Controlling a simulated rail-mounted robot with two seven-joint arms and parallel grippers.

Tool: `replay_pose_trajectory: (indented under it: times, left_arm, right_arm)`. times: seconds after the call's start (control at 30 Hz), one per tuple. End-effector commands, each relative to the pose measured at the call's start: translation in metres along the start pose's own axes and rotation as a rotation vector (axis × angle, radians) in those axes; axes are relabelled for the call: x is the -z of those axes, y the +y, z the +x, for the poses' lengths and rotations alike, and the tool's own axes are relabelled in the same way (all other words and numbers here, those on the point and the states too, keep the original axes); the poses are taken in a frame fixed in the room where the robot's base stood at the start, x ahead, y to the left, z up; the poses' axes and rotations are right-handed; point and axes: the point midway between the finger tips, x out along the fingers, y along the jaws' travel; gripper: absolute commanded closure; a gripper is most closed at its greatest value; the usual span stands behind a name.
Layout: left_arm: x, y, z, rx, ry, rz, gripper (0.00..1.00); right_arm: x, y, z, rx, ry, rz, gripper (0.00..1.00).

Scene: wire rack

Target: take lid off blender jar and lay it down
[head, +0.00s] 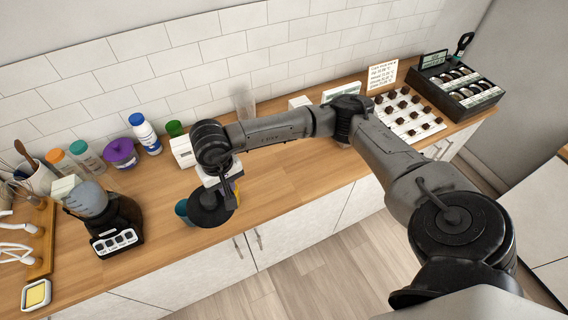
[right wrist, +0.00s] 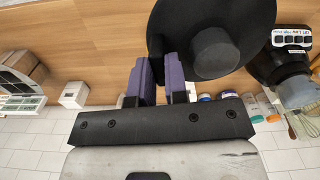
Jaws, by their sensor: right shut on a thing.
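My right gripper (head: 222,187) is shut on the black round lid (head: 208,212), holding it near the front edge of the wooden counter. In the right wrist view, the purple fingers (right wrist: 160,72) grip a black part at the lid's edge; the wide disc with its raised round middle (right wrist: 215,58) extends to the right. Whether the lid touches the counter cannot be told. The blender (head: 118,222), with a dark base and clear jar (head: 87,198), stands to the left, apart from the lid. It also shows in the right wrist view (right wrist: 292,62). My left gripper is not in view.
A teal cup (head: 182,209) is partly hidden beside the lid. Bottles, a purple-lidded tub (head: 121,153) and a white box (head: 183,151) stand along the wall. A tray of dark pieces (head: 408,110) is at right. Bare counter (head: 285,170) lies right of the lid.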

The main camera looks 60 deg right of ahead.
Motion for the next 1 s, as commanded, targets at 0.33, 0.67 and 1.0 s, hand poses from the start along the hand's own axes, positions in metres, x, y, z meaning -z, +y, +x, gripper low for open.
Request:
replay_pose_trajectory:
  times: [0.33, 0.67, 1.0]
  left_arm:
    - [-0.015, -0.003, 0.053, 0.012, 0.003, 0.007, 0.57]
    - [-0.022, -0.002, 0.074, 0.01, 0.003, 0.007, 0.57]
    - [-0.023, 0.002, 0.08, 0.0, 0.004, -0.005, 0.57]
  right_arm:
    - [0.072, 0.131, 0.127, -0.006, -0.002, 0.462, 1.0]
    - [0.096, 0.224, 0.176, -0.001, 0.002, 0.684, 1.0]
    - [0.1, 0.246, 0.188, 0.004, 0.002, 0.734, 1.0]
